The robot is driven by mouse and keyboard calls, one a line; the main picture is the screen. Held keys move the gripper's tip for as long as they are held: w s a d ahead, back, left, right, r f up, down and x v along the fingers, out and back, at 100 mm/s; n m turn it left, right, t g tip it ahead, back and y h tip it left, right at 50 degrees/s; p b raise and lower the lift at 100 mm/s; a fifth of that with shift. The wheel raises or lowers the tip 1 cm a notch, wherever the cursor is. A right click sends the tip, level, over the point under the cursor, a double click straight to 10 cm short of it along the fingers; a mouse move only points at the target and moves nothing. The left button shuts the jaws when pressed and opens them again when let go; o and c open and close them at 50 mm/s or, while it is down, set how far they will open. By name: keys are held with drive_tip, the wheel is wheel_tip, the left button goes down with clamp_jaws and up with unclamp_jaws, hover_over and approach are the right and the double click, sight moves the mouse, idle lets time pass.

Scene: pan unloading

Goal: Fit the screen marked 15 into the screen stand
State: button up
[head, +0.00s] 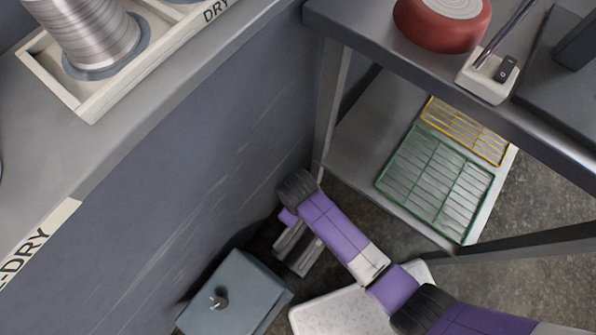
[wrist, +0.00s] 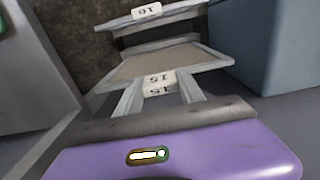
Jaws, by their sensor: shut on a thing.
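My gripper (wrist: 165,120) fills the bottom of the wrist view as a purple body with a dark grey bar. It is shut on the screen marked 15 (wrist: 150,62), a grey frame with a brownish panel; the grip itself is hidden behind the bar. Two white tags reading 15 show at the near side, one below the other. Beyond and above is a grey frame piece (wrist: 150,24) with a tag reading 16; I take it as part of the screen stand. In the head view my gripper (head: 286,217) is low, largely hidden by my arm, above grey pieces (head: 298,250).
A blue-grey box (head: 236,298) with a knob stands close to the left of my gripper. A grey wall and counter (head: 60,160) rise at left. At upper right a table (head: 335,15) has a lower shelf with green (head: 435,180) and yellow racks (head: 465,130).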

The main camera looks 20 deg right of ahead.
wheel_tip(320, 180, down, 9)
drive_tip(key=b, duration=0.6)
idle(6.2)
drive_tip(key=o, duration=1.5)
